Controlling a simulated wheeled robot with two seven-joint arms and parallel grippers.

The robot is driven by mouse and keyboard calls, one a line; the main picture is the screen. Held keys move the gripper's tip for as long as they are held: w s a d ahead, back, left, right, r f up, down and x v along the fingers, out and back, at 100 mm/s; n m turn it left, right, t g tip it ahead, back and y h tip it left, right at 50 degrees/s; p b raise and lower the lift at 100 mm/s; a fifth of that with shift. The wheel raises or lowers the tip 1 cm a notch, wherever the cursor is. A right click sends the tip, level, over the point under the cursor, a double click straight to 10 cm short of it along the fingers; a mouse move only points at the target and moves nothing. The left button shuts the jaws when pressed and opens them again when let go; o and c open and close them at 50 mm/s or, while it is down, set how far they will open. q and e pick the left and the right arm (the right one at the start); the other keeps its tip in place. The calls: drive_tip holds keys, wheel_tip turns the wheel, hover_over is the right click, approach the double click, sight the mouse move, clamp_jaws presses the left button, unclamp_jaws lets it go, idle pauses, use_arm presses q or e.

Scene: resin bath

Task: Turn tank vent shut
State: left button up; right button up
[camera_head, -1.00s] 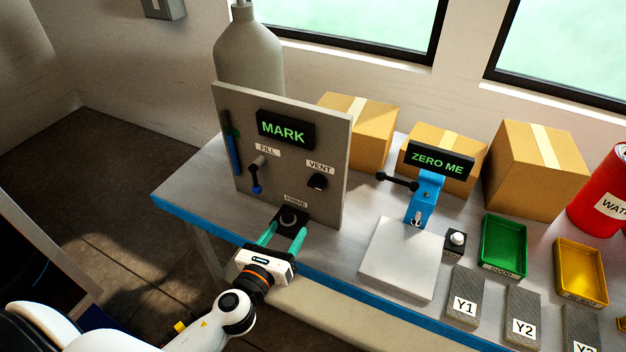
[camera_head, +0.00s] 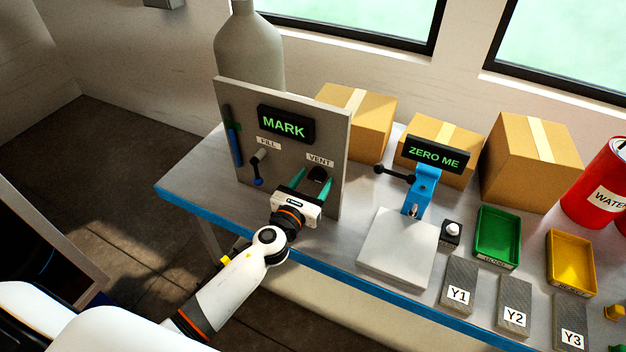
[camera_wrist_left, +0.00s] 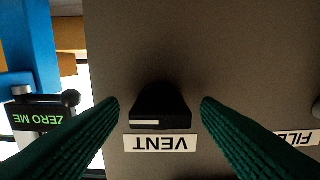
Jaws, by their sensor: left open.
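The tank's grey panel (camera_head: 228,105) stands upright at the left end of the bench. The black vent knob (camera_head: 319,174) sits under the VENT label (camera_head: 320,160), low on the panel's right side. In the left wrist view the knob (camera_wrist_left: 160,107) shows a white mark, and the label (camera_wrist_left: 160,143) appears upside down. My left gripper (camera_head: 311,182) is open in front of the knob. In the wrist view its green fingers lie to either side of the knob, apart from it. My right gripper is not seen.
The fill lever (camera_head: 258,168) with a blue tip is left of the vent. A display reading MARK (camera_head: 286,125) is above. A blue press (camera_head: 422,190) with a black handle and a white plate (camera_head: 397,245) stand to the right, with green (camera_head: 497,237) and yellow trays (camera_head: 571,264) beyond.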

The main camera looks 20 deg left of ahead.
use_arm(q)
drive_tip(key=c, duration=1)
drive_tip(key=shift+n, duration=0.4)
drive_tip(key=n+b, duration=0.1)
drive_tip(key=n, duration=0.7)
drive_tip(key=shift+n, duration=0.3)
drive_tip(key=n, duration=0.4)
drive_tip(key=shift+b, duration=0.4)
drive_tip(key=n, duration=0.4)
drive_tip(key=shift+n, duration=0.5)
